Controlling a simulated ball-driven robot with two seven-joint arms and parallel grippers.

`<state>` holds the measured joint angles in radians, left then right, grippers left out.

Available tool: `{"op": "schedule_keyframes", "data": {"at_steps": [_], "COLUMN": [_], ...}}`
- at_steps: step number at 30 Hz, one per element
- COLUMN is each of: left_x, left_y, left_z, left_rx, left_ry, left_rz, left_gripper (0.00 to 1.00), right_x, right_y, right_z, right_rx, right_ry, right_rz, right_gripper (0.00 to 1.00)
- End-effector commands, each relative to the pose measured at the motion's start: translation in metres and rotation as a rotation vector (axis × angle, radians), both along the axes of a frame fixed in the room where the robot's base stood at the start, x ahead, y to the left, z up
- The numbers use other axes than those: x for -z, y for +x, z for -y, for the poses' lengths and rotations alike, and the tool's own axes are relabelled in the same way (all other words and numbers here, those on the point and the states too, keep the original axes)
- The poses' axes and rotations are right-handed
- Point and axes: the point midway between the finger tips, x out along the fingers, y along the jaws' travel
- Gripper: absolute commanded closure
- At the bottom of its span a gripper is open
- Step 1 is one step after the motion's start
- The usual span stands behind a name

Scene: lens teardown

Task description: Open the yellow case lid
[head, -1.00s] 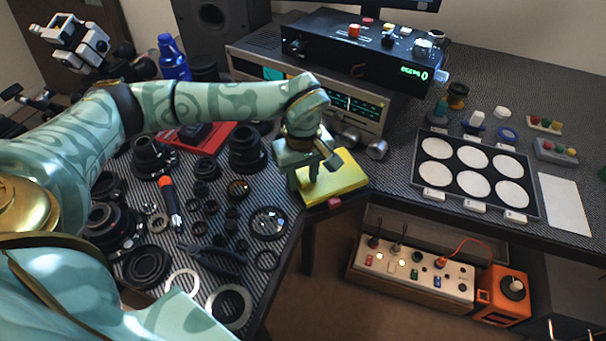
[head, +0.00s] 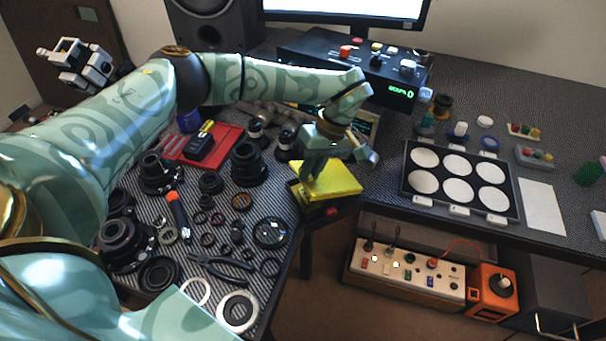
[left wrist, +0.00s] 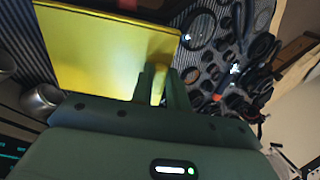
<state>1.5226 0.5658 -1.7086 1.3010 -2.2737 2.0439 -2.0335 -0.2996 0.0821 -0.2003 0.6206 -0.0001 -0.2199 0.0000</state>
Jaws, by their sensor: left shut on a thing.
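The yellow case lid (head: 338,180) is at the right end of the left bench section in the head view. It is tilted a little, with a dark gap and the dark case base (head: 326,212) below its front edge. A small red piece shows at the base's front. My left gripper (head: 312,172) is shut on the lid's left edge. In the left wrist view the fingers (left wrist: 156,88) pinch the edge of the yellow lid (left wrist: 95,50). The inside of the case is hidden. My right gripper is in neither view.
Lens parts, rings and pliers (head: 222,266) crowd the bench left of the case. A red tray (head: 205,148) and an amplifier stand behind. A black tray of white discs (head: 459,180) lies to the right. An open gap and an orange box (head: 492,290) are below.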

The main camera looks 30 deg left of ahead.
Motion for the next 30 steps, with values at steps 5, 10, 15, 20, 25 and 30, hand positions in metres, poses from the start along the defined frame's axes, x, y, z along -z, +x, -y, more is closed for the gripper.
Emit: {"op": "schedule_keyframes", "data": {"at_steps": [5,10,15,20,25,30], "left_x": [-0.015,-0.022,-0.024,-0.025,-0.024,-0.024], "left_y": [0.011,0.018,0.022,0.024,0.023,0.023], "left_z": [0.006,0.01,0.013,0.014,0.015,0.015], "left_rx": [0.001,0.002,0.004,0.005,0.007,0.008], "left_ry": [-0.004,-0.005,-0.006,-0.007,-0.008,-0.008], "left_rz": [0.011,0.013,0.014,0.014,0.014,0.014], "left_gripper": [1.0,1.0,1.0,1.0,1.0,0.71], "right_x": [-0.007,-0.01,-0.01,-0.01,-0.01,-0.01], "right_y": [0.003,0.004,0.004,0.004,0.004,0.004], "right_z": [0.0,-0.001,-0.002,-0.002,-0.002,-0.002], "right_rx": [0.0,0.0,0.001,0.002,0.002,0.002], "right_ry": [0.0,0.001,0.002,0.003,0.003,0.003], "right_rz": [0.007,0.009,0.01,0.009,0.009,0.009], "right_gripper": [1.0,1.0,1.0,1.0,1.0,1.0]}}
